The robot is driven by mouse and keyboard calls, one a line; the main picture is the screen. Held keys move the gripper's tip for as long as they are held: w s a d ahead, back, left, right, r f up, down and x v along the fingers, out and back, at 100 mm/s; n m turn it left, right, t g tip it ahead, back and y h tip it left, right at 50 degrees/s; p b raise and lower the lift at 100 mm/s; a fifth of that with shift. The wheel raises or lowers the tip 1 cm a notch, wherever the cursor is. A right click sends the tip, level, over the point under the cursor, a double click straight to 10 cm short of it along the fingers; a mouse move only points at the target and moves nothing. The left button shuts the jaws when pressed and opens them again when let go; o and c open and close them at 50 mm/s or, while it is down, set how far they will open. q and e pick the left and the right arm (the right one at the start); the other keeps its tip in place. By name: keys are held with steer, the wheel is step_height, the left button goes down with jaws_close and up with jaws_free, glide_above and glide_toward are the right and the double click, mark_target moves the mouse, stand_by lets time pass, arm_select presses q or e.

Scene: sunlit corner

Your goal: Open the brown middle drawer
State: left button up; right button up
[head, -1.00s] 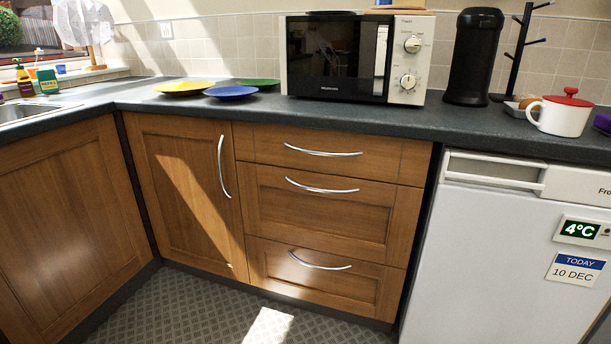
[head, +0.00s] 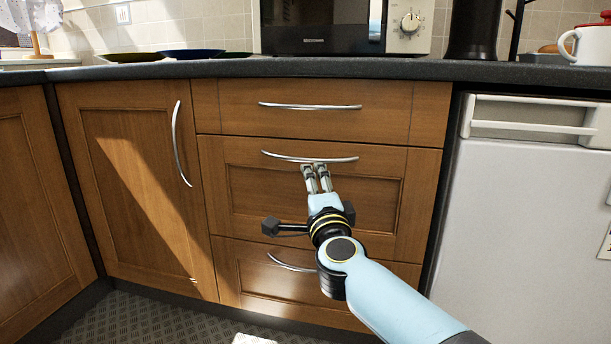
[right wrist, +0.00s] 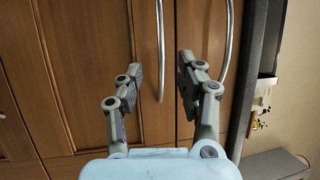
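The brown middle drawer (head: 235,185) is shut, with a curved silver handle (head: 290,156) along its upper part. My right gripper (head: 317,168) is in front of this drawer, at the right half of the handle. In the right wrist view the gripper is open and empty. There the middle drawer handle (right wrist: 160,40) runs upright in the gap between the two fingers. I cannot tell whether the fingertips reach past the handle. My left gripper is not in view.
The top drawer (head: 225,105) with its own handle (head: 310,106) is just above. The bottom drawer (head: 235,270) is partly behind my right arm. A cupboard door (head: 130,170) is to the left, a white fridge (head: 520,220) to the right. The worktop (head: 350,68) edge overhangs the drawers.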

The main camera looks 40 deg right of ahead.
mark_target(307, 161)
steer(key=b+x, duration=0.1)
steer(key=x, duration=0.8)
steer(key=shift+b, duration=0.4)
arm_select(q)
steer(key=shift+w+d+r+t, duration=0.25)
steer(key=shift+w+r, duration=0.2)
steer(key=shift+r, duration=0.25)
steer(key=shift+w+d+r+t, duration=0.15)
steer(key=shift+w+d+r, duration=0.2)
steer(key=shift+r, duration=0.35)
arm_select(e)
steer(key=shift+w+d+r, duration=0.2)
steer(key=shift+w, duration=0.25)
jaws_close()
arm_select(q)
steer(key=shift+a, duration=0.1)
arm_select(e)
steer(key=shift+f, duration=0.1)
